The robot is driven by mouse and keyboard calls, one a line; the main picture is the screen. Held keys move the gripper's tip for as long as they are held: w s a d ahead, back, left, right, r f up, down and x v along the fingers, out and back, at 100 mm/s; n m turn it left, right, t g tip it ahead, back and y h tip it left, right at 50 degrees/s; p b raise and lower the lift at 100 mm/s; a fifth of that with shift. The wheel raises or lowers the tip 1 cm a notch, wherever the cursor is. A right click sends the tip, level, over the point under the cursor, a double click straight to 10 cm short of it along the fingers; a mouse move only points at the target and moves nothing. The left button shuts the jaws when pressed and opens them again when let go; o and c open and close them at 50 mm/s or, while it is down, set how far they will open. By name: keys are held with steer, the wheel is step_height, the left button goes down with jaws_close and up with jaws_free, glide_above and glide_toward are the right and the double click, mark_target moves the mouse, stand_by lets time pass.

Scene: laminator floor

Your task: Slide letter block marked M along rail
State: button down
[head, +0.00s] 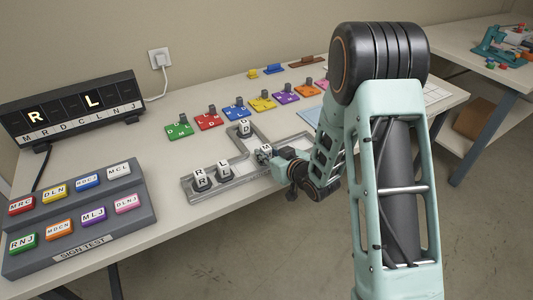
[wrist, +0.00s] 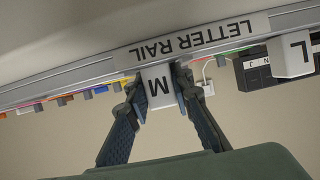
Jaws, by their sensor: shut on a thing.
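The white letter block marked M (head: 265,150) stands at the grey letter rail (head: 241,184), right of the other blocks. My gripper (head: 271,159) reaches it from the right. In the wrist view the two fingers of my gripper (wrist: 162,88) are shut on the sides of the block M (wrist: 158,84), under the "LETTER RAIL" label (wrist: 192,42). Blocks R (head: 201,178) and L (head: 223,168) stand side by side at the rail's left end. Block D (head: 244,130) stands on the rear branch. Block L (wrist: 292,58) also shows in the wrist view, apart from M.
A black display (head: 75,105) at the back left shows lit R and L. A grey "SIGN TEST" panel (head: 85,245) with coloured buttons stands at the front left. Several coloured plates with pegs, among them a green one (head: 179,130), line the table behind the rail.

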steer(key=c, duration=1.6)
jaws_free()
steer(key=v, duration=1.2)
